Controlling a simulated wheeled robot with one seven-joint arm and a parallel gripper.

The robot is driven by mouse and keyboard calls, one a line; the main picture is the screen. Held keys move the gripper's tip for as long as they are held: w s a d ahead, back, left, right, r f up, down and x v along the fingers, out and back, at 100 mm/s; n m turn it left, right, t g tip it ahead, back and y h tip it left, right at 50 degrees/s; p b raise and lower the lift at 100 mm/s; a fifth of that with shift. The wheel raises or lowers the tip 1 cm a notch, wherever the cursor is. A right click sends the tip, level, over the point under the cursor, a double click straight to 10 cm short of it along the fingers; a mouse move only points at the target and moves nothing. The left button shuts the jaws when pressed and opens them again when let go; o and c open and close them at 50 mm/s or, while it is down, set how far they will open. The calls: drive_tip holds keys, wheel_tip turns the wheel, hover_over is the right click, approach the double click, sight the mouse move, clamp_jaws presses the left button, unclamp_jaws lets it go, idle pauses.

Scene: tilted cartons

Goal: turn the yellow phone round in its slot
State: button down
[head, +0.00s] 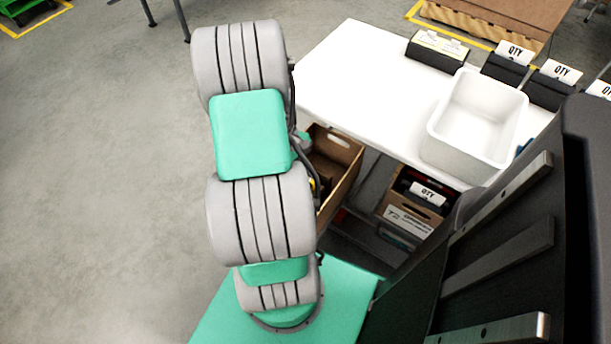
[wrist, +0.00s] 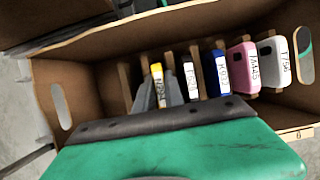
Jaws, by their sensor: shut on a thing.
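The yellow phone (wrist: 157,72) stands in the tilted brown carton in the wrist view, at the left end of the row. A white label with dark writing runs along it. My gripper (wrist: 161,90) is shut on it, with a grey finger on either side. The lower part of the phone is hidden by the fingers and my green wrist housing, so I cannot tell how deep it sits in its slot. In the head view my arm hides the gripper and the phone.
Right of the yellow phone stand a black phone (wrist: 190,76), a blue phone (wrist: 220,72), a pink phone (wrist: 243,67) and a white phone (wrist: 274,63), close together between dividers. The carton (head: 343,186) sits beside a white table (head: 345,75) bearing a white bin (head: 440,150).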

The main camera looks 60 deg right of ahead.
drive_tip(key=shift+f, duration=0.25)
idle(0.8)
drive_tip(key=c, duration=1.3)
unclamp_jaws()
drive_tip(key=shift+c, duration=0.2)
drive_tip(key=p+v, duration=0.2)
drive_tip(key=v, duration=0.5)
drive_tip(key=shift+w+r, duration=0.1)
drive_tip(key=shift+r, duration=0.3)
drive_tip(key=shift+r, duration=0.1)
wheel_tip(320, 180, up, 7)
drive_tip(key=p, duration=0.7)
drive_tip(key=shift+p, duration=0.35)
